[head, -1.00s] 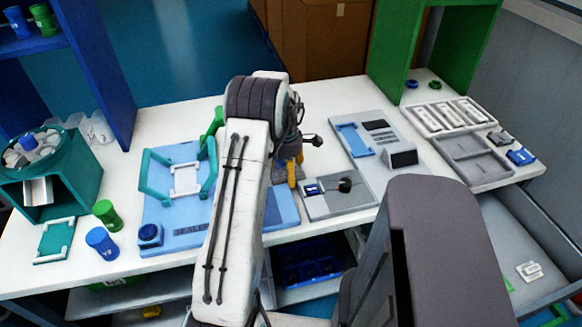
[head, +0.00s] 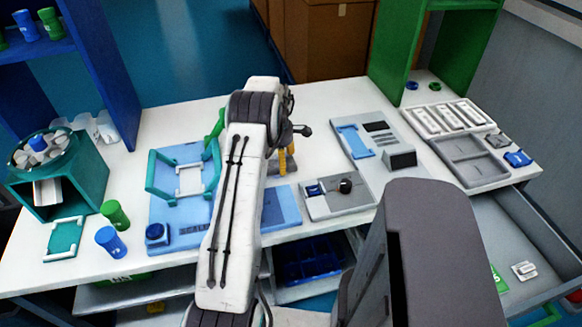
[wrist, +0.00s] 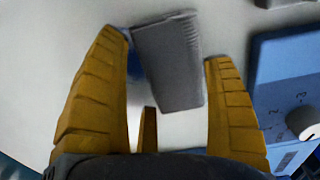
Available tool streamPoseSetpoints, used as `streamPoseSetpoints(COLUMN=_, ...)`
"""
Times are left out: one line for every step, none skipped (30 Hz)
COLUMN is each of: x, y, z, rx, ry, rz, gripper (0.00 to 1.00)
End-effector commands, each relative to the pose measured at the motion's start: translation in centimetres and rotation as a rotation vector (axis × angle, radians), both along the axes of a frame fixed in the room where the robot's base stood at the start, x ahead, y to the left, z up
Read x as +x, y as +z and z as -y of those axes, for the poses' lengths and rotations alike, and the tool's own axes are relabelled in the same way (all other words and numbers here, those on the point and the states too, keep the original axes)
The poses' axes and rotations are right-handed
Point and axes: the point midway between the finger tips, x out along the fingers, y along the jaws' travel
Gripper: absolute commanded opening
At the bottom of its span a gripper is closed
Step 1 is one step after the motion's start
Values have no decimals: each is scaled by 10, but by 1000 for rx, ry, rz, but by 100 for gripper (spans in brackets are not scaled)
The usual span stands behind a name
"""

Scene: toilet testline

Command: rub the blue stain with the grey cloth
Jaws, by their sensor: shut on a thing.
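The cloth is tilted a little, over the white table top. The blue stain (wrist: 134,66) shows as a small dark blue patch at the cloth's left edge, beside the left finger; the rest of it is hidden. In the head view my gripper (head: 285,160) is low over the table behind the blue board, and my arm hides the stain.
A light blue board with a teal frame (head: 184,178) lies left of my arm. A grey panel with a black knob (head: 338,200) lies to the right. A blue box with a white knob (wrist: 290,95) is close to the right finger.

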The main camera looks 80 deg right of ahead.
Motion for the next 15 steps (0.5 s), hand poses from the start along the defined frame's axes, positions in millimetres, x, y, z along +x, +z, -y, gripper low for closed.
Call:
streamPoseSetpoints(x=3, y=-1, z=0, rx=6, ry=6, rz=-1, gripper=44)
streamPoseSetpoints(x=3, y=-1, z=0, rx=8, ry=6, rz=0, gripper=44)
streamPoseSetpoints(x=3, y=-2, z=0, rx=10, ry=6, rz=0, gripper=44)
streamPoseSetpoints(x=3, y=-3, z=0, rx=12, ry=5, rz=0, gripper=44)
streamPoseSetpoints(x=3, y=-3, z=1, rx=13, ry=5, rz=-1, gripper=44)
streamPoseSetpoints(x=3, y=-3, z=2, rx=13, ry=4, rz=-1, gripper=44)
streamPoseSetpoints(x=3, y=-3, z=4, rx=13, ry=4, rz=-1, gripper=44)
streamPoseSetpoints(x=4, y=-4, z=5, rx=14, ry=4, rz=0, gripper=44)
streamPoseSetpoints(x=5, y=-4, z=8, rx=15, ry=5, rz=-1, gripper=44)
streamPoseSetpoints(x=5, y=-4, z=10, rx=15, ry=5, rz=-1, gripper=44)
streamPoseSetpoints(x=6, y=-4, z=12, rx=15, ry=5, rz=-1, gripper=44)
streamPoseSetpoints(x=8, y=-5, z=14, rx=16, ry=5, rz=0, gripper=44)
streamPoseSetpoints(x=9, y=-5, z=16, rx=16, ry=5, rz=0, gripper=44)
streamPoseSetpoints(x=10, y=-6, z=18, rx=16, ry=5, rz=0, gripper=44)
streamPoseSetpoints(x=11, y=-6, z=22, rx=16, ry=5, rz=0, gripper=44)
